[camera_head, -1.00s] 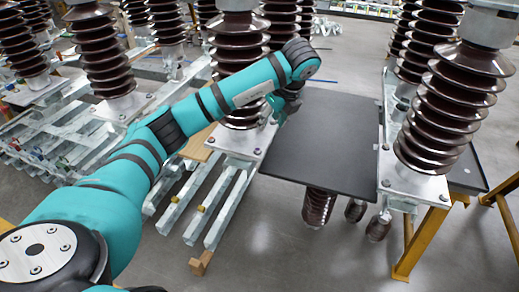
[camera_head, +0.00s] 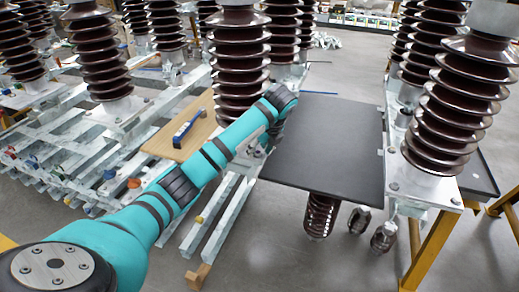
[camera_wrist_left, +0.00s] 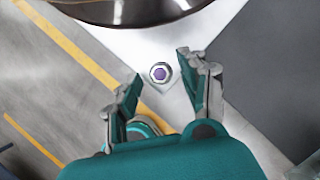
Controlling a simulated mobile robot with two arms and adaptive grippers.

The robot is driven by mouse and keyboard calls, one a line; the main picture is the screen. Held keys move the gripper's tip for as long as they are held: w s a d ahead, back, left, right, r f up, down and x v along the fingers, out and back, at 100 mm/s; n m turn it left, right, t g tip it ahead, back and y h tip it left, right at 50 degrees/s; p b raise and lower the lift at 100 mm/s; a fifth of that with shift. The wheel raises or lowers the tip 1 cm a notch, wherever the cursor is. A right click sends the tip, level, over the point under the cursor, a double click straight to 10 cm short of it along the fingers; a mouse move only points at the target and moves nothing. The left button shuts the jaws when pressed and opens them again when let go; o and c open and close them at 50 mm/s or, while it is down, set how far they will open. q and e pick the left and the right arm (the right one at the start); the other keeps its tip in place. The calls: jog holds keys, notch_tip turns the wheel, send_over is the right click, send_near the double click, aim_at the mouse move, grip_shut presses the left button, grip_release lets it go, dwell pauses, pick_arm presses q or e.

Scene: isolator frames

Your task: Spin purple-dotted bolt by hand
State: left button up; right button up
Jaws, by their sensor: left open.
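The purple-dotted bolt (camera_wrist_left: 160,72) shows in the left wrist view as a hex head with a purple top, on a corner of the pale metal base plate (camera_wrist_left: 150,43). My left gripper (camera_wrist_left: 159,68) is open, with one finger on each side of the bolt in the picture. Gaps show between the fingers and the bolt; I cannot tell the height above it. In the head view my left gripper (camera_head: 254,143) is small, partly behind my arm, at the base of a brown ribbed insulator (camera_head: 238,62). The bolt cannot be made out there. My right gripper is not in view.
A dark flat panel (camera_head: 325,145) lies just right of the gripper. Another insulator (camera_head: 455,105) stands on the right above a yellow frame (camera_head: 428,250). A wooden board (camera_head: 165,143) with a blue tool (camera_head: 188,128) lies left of my arm. Tall insulators crowd the back.

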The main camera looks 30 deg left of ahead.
pick_arm(q)
grip_shut()
jog(key=shift+m+t, duration=0.3)
jog(key=shift+m, duration=0.5)
grip_release()
jog(key=v, duration=1.2)
jog(key=shift+a, duration=0.2)
